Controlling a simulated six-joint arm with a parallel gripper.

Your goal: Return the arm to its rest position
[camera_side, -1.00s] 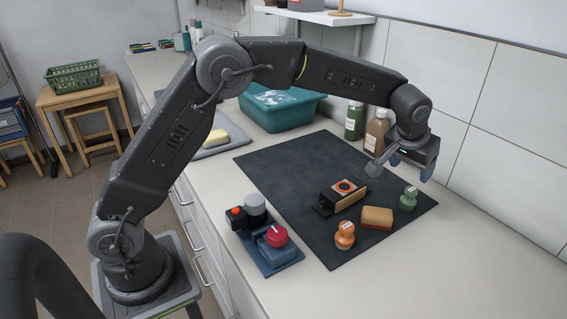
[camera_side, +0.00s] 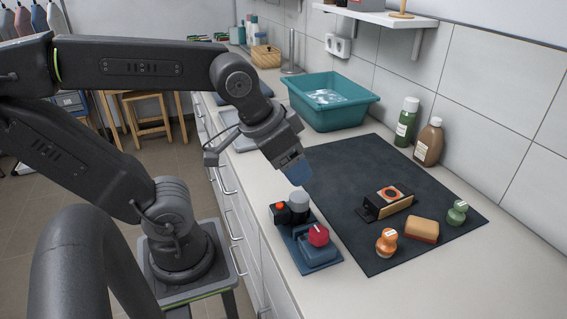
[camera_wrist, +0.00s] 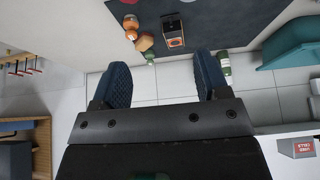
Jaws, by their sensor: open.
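My gripper (camera_side: 298,170) is in the side view, above the left edge of the dark mat and behind the blue tray. In the wrist view its two blue fingers (camera_wrist: 163,82) stand wide apart with nothing between them.
The dark mat (camera_side: 350,160) carries a wooden block with an orange disc (camera_side: 388,201), a tan sponge (camera_side: 421,230) and orange (camera_side: 386,242) and green (camera_side: 457,212) knobs. A blue tray (camera_side: 318,259) sits nearer. A teal basin (camera_side: 335,112) and bottles (camera_side: 428,143) stand behind.

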